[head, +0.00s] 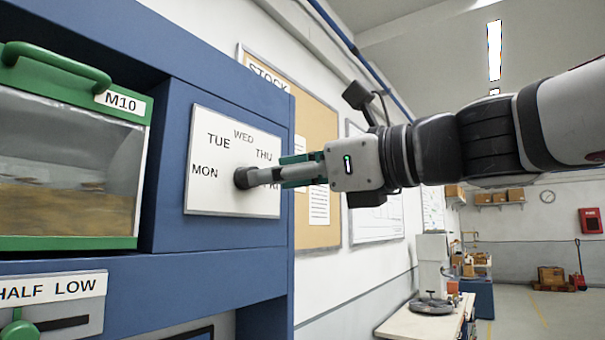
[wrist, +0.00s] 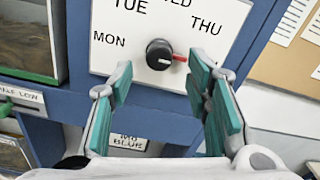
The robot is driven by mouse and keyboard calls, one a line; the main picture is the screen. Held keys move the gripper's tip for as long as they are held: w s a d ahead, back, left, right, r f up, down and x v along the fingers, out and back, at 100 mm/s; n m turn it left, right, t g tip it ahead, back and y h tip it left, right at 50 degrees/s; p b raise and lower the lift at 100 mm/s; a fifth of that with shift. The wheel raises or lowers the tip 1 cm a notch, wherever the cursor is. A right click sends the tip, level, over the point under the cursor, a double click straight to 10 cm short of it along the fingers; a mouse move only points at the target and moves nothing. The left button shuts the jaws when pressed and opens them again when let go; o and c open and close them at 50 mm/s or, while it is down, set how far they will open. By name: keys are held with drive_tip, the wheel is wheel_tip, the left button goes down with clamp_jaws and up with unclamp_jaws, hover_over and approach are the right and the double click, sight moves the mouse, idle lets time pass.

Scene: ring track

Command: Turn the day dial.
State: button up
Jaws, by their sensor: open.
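The day dial is a white panel (head: 205,120) on the blue cabinet, lettered MON, TUE, WED, THU and FRI, with a dark round knob (head: 243,178) at its lower middle. In the wrist view the knob (wrist: 159,54) has a white mark on its face and a red pointer on its right side, below THU. My gripper (head: 285,172) reaches in from the right, in front of the panel, and partly covers FRI. In the wrist view my gripper (wrist: 160,88) is open, with green pads on either side just below the knob. Nothing is between the fingers; contact with the knob cannot be told.
A clear bin (head: 70,170) with a green frame, labelled M10, stands left of the panel. A HALF LOW label (head: 50,288) sits below it. A cork board (head: 318,130) hangs on the wall behind. Open floor lies at right.

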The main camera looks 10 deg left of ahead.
sight(240, 176)
drive_tip(key=shift+x, duration=2.15)
clamp_jaws()
